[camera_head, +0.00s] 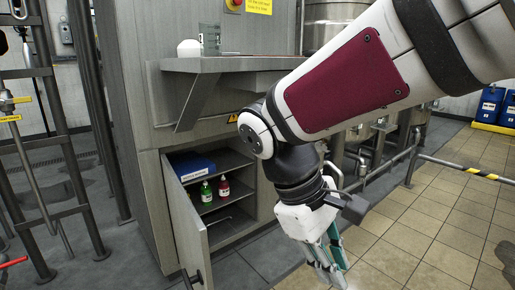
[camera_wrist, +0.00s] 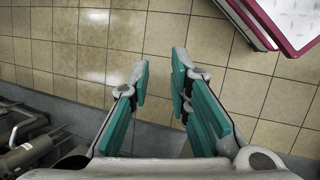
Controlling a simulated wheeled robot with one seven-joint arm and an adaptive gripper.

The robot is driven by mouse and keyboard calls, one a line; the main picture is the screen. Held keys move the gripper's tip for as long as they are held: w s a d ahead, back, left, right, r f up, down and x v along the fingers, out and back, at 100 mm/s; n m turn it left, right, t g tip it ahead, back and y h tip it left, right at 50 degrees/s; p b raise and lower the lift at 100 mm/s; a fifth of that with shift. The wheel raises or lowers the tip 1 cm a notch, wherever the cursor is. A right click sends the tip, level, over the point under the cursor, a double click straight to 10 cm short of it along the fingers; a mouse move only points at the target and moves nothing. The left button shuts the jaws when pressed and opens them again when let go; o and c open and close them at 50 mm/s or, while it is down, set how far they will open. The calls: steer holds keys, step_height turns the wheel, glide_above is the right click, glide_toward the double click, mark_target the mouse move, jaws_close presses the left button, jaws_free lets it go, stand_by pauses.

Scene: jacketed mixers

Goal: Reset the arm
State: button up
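My gripper (camera_head: 325,258) hangs below my bent arm, to the right of the open cabinet, pointing down toward the floor. In the wrist view my gripper (camera_wrist: 158,92) shows two fingers with teal pads and a clear gap between them. Only floor tiles show in that gap, so it holds nothing. The arm stretches in from the upper right of the head view and hides part of the room behind it.
A grey cabinet has its door (camera_head: 190,225) swung open. Inside are a blue box (camera_head: 190,165), a green bottle (camera_head: 206,194) and a red bottle (camera_head: 224,188). A shelf (camera_head: 215,65) juts out above. Railings (camera_head: 470,168) stand right; tiled floor (camera_head: 425,225) is clear.

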steer(key=s+d+m+t+y, duration=0.1)
steer(key=s+d+m+y, duration=0.3)
steer(key=s, duration=0.5)
steer(key=s+d+m+y, duration=0.1)
steer(key=s+d+m, duration=0.35)
steer(key=s, duration=0.55)
step_height(320, 180, up, 40)
steer(key=t+p, duration=0.4)
steer(key=p, duration=3.4)
steer(key=shift+w+a, duration=0.3)
steer(key=shift+a, duration=0.15)
steer(key=shift+a+f+m, duration=0.1)
steer(key=shift+m, duration=0.15)
